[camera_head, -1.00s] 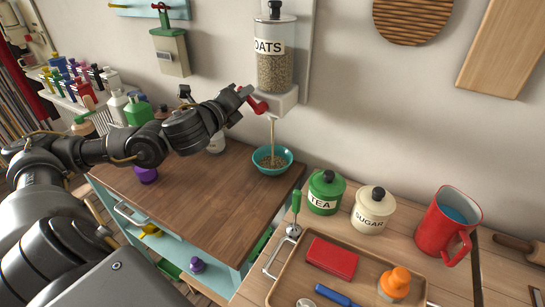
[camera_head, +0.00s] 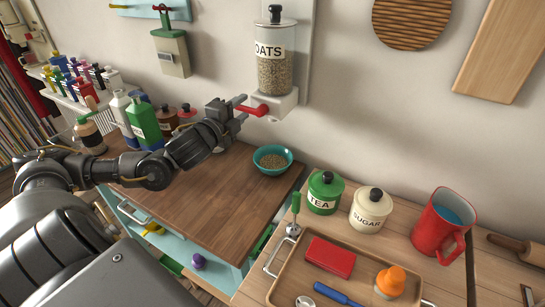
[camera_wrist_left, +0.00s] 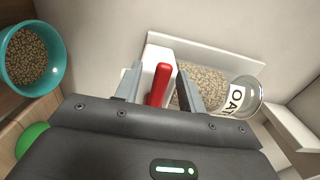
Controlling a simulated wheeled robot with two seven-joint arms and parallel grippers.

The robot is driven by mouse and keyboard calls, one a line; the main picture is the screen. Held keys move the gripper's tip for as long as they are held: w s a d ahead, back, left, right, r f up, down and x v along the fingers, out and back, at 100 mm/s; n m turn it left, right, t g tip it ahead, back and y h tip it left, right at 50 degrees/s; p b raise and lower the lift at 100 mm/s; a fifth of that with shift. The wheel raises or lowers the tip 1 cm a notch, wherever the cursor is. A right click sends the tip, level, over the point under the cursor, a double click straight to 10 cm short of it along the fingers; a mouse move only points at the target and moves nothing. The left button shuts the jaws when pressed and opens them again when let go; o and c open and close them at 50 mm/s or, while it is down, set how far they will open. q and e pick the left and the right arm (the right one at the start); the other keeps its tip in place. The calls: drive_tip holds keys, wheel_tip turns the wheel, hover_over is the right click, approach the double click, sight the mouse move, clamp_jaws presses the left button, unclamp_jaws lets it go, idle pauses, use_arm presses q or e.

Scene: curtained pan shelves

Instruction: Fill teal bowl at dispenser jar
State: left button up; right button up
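The teal bowl (camera_head: 287,154) stands upright on the brown wooden counter top, with oats lying in it; it also shows in the left wrist view (camera_wrist_left: 58,52). The dispenser jar (camera_head: 275,60), labelled OATS, hangs on the wall above the bowl and holds oats; the left wrist view shows it too (camera_wrist_left: 205,88). Its red lever (camera_head: 250,110) points left from the white base, and no oats fall from the spout. My left gripper (camera_head: 241,105) is at the lever. In the left wrist view its fingers are apart, with the red lever (camera_wrist_left: 160,85) between them and gaps beside it. My right gripper is not in view.
Green TEA (camera_head: 324,192) and cream SUGAR (camera_head: 369,212) canisters stand right of the bowl. A red pitcher (camera_head: 436,235) is further right. A wooden tray (camera_head: 385,283) holds several items in front. Bottles (camera_head: 143,122) crowd behind my left arm. The brown counter's middle is clear.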

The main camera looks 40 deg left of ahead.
use_arm(q)
drive_tip(key=shift+s, duration=0.15)
drive_tip(key=shift+s+b, duration=0.5)
drive_tip(key=shift+b, duration=0.1)
drive_tip(key=shift+s+d, duration=0.15)
drive_tip(key=shift+s, duration=0.2)
